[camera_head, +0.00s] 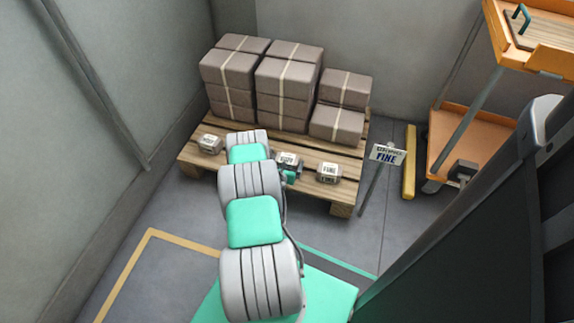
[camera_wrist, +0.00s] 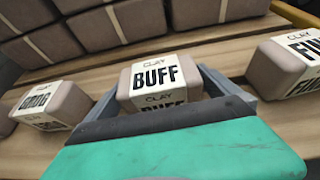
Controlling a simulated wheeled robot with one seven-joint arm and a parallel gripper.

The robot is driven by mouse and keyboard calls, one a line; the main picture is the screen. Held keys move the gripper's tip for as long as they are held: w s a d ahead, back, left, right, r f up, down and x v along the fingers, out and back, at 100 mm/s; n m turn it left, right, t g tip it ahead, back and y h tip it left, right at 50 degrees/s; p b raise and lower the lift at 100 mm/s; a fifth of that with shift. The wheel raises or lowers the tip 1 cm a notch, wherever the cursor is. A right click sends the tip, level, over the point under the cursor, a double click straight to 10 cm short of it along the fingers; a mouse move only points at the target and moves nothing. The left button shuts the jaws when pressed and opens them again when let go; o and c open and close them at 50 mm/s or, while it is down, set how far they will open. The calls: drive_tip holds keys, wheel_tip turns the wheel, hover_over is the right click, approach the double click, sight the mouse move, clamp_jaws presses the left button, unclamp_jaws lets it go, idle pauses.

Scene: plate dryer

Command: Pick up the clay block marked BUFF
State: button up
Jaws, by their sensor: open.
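The clay block marked BUFF (camera_wrist: 158,76) is a small grey-brown block with a white label wrapped over its top and front. In the head view, this block (camera_head: 288,159) sits near the front edge of the wooden pallet (camera_head: 225,178), in the middle of a row of small blocks. My gripper (camera_wrist: 160,84) is open, with one grey finger on each side of the block. I cannot tell whether the fingers touch it. The green gripper body hides the block's lower front. In the head view my arm partly hides my gripper (camera_head: 287,174).
A block with a label like GROG (camera_wrist: 38,108) lies left of BUFF; a FINE block (camera_wrist: 285,68) lies right. Stacked strapped packs (camera_head: 290,85) stand behind.

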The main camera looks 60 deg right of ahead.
drive_tip(key=c, duration=1.8)
drive_tip(key=shift+r, duration=0.2)
